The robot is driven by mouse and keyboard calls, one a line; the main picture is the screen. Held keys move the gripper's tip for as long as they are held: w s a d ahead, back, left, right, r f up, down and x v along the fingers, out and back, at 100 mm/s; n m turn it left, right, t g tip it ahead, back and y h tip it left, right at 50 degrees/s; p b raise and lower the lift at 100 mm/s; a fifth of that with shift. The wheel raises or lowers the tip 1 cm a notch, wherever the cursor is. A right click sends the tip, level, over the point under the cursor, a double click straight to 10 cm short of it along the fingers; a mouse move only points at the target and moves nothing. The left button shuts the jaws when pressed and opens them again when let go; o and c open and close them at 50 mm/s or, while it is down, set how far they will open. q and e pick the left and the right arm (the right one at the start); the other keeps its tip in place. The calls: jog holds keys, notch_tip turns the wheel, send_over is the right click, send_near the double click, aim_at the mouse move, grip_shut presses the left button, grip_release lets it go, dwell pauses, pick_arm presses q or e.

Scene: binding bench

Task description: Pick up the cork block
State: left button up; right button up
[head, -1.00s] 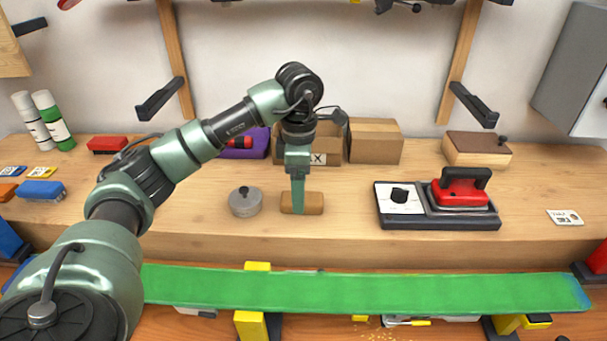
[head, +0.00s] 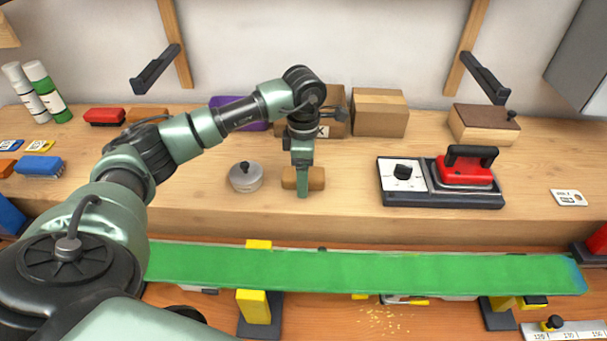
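The cork block (head: 317,178) is a small brown block lying on the wooden bench, just right of a grey lidded pot. My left gripper (head: 303,188) points down at it, coming from above. A narrow green finger crosses the front of the block's middle, and its tip reaches below the block's lower edge in the picture. The block shows on both sides of this finger. The other finger is hidden, so I cannot tell whether the gripper is open or shut on the block. My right gripper is not in view.
The grey pot (head: 245,178) stands close on the left. Cardboard boxes (head: 379,113) stand behind. A long green strip (head: 370,273) runs in front, below the bench edge.

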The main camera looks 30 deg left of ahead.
pick_arm(q)
jog(key=c, duration=1.4)
jog(key=shift+c, duration=0.2)
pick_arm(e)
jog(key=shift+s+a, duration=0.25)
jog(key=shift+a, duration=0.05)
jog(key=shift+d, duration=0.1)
